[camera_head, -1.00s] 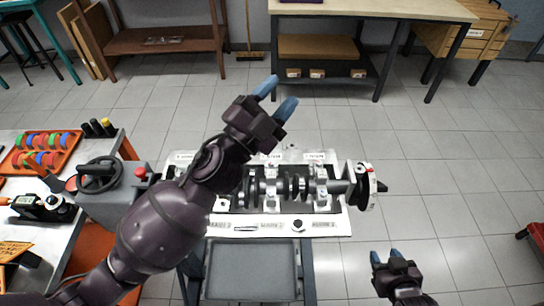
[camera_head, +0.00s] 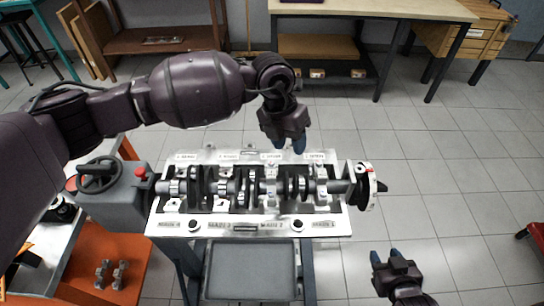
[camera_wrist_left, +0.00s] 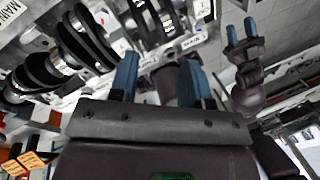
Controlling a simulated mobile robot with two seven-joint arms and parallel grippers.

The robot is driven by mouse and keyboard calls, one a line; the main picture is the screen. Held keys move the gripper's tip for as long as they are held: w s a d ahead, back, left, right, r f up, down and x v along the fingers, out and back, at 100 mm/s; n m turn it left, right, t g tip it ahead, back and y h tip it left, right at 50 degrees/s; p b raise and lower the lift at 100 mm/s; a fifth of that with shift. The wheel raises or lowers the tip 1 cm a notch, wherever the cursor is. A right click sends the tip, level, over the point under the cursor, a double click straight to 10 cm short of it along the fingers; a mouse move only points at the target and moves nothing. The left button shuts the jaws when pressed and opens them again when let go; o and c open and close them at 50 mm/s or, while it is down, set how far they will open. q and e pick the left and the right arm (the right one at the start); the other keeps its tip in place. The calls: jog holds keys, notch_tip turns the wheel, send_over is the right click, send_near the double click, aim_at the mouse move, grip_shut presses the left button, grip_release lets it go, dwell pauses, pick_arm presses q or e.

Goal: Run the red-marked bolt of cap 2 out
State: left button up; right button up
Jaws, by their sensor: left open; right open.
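The engine block (camera_head: 160,226) lies on a stand with the crankshaft (camera_head: 229,187) along it. Cap 2 (camera_head: 270,188) is the pale cap across the crankshaft above the "MAIN 2" label. The red mark on its bolt is too small to make out for sure. My left gripper (camera_head: 289,146) is open and empty, pointing down over the block's far edge behind cap 2. In the left wrist view its blue fingers (camera_wrist_left: 161,80) stand apart with nothing between them, the crankshaft (camera_wrist_left: 70,50) to the left. My right gripper (camera_head: 386,256) is open and empty, front right of the block.
A grey tray (camera_head: 253,243) sits in front of the block. A grey fixture with a handwheel (camera_head: 99,173) stands at the block's left end. An orange surface (camera_head: 125,250) with metal parts lies at lower left. The floor right of the block is clear.

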aim_at(272, 161)
pick_arm(q)
jog(key=w+a+t+y, duration=0.1)
jog(key=w+a+y, duration=0.2)
jog(key=a, duration=0.1)
notch_tip(272, 161, down, 10)
jog(key=shift+w+d+r, duration=0.1)
jog(key=shift+w, duration=0.05)
dwell(0.3)
jog(key=shift+n, duration=0.3)
grip_shut()
